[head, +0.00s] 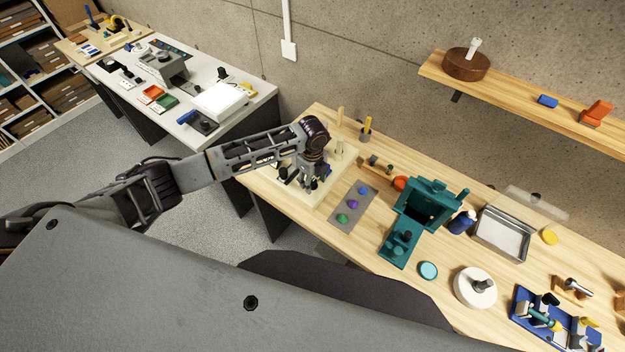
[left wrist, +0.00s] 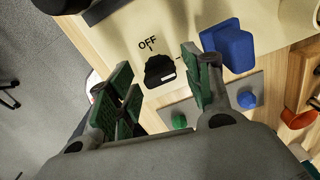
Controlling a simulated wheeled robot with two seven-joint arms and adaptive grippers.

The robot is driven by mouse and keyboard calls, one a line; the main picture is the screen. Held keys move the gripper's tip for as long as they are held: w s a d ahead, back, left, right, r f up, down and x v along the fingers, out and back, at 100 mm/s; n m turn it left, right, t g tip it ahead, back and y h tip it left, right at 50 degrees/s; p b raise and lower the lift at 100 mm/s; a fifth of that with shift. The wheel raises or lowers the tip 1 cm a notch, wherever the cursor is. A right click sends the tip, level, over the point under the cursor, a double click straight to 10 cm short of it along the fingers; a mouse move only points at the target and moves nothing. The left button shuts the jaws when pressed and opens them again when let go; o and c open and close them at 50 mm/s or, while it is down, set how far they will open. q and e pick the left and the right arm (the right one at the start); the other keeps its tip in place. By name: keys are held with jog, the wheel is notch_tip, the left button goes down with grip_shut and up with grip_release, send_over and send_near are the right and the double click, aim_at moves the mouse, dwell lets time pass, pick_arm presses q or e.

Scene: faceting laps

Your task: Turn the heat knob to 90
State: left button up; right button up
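The black heat knob (left wrist: 160,72) sits on a cream panel (left wrist: 115,30) in the left wrist view. The word OFF and a short tick are printed just above it, and another short mark shows to its right. A small white patch is on the knob's lower right. No 90 marking is readable. My left gripper (left wrist: 158,62) is open, its green-padded fingers on either side of the knob; I cannot tell whether they touch it. In the head view the left gripper (head: 305,182) points down over the cream board and largely hides the knob. My right gripper is not in view.
A blue block (left wrist: 229,46) stands close beside the right-hand finger. A grey strip (head: 350,207) with blue, purple and green gems lies beside the board. A teal box (head: 428,203) and a metal tray (head: 502,235) stand farther right on the wooden bench.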

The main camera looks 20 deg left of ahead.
aim_at(313, 182)
pick_arm(q)
jog(key=shift+r, duration=0.1)
dwell(0.3)
notch_tip(313, 182, up, 12)
dwell(0.7)
jog(key=shift+s+f, duration=0.1)
jog(key=shift+f, duration=0.1)
dwell(0.3)
